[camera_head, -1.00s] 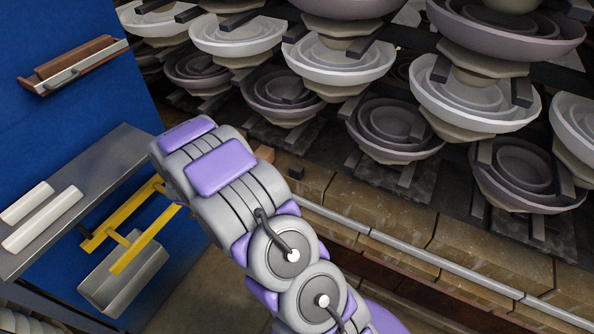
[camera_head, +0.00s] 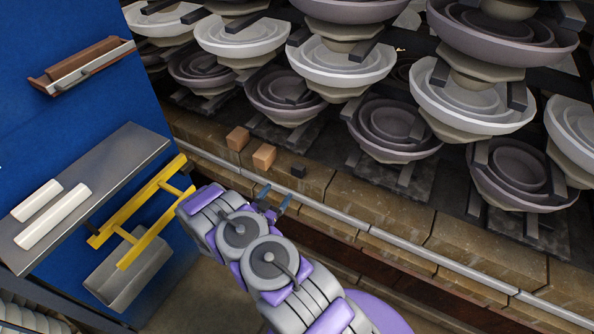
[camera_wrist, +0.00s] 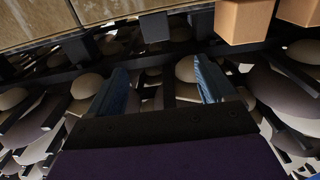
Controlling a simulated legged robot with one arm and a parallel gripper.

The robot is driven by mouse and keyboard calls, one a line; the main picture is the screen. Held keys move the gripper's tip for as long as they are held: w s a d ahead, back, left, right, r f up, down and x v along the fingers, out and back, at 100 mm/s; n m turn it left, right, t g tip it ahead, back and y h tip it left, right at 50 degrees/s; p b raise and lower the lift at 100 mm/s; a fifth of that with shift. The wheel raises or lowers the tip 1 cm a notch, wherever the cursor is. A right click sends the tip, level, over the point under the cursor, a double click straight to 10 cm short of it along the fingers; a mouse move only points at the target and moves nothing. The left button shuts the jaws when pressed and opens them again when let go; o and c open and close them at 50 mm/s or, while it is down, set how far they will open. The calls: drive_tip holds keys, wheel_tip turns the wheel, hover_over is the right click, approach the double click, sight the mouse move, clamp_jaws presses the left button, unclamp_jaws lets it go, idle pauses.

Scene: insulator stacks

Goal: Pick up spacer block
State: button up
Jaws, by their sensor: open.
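Three small blocks sit on the brick ledge: two tan ones, the left tan block (camera_head: 238,138) and the right tan block (camera_head: 263,156), and a smaller dark block (camera_head: 298,171) to their right. I cannot tell which is the spacer block. My gripper (camera_head: 273,198), with blue fingers, is in front of and below the right tan block, apart from all three. In the wrist view my gripper (camera_wrist: 163,85) is open, with nothing between its fingers. That view shows the dark block (camera_wrist: 155,26) above the finger gap and the right tan block (camera_wrist: 244,20) at upper right.
Stacked insulator bowls (camera_head: 342,62) fill the shelves behind the ledge. A metal rail (camera_head: 400,241) runs along the ledge's front edge. At left, a blue panel (camera_head: 60,110) carries a grey shelf (camera_head: 120,160) with two white bars, a yellow bracket (camera_head: 140,215) and a metal bin (camera_head: 125,275).

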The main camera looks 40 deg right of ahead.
sight(296, 171)
drive_tip(key=b+x, duration=0.2)
drive_tip(key=x, duration=0.8)
drive_tip(key=shift+s+d+f, duration=0.1)
drive_tip(key=shift+d+f, duration=0.05)
drive_tip(key=shift+d, duration=0.2)
drive_tip(key=shift+r+b+x, duration=0.15)
drive_tip(key=shift+b+x, duration=0.5)
drive_tip(key=shift+x, duration=1.1)
drive_tip(key=shift+r+b+x, duration=0.2)
drive_tip(key=shift+b+x, duration=0.4)
drive_tip(key=shift+x, duration=1.15)
drive_tip(key=shift+s, duration=0.1)
drive_tip(key=shift+c, duration=0.5)
drive_tip(key=c, duration=1.1)
drive_tip(key=shift+r, duration=0.15)
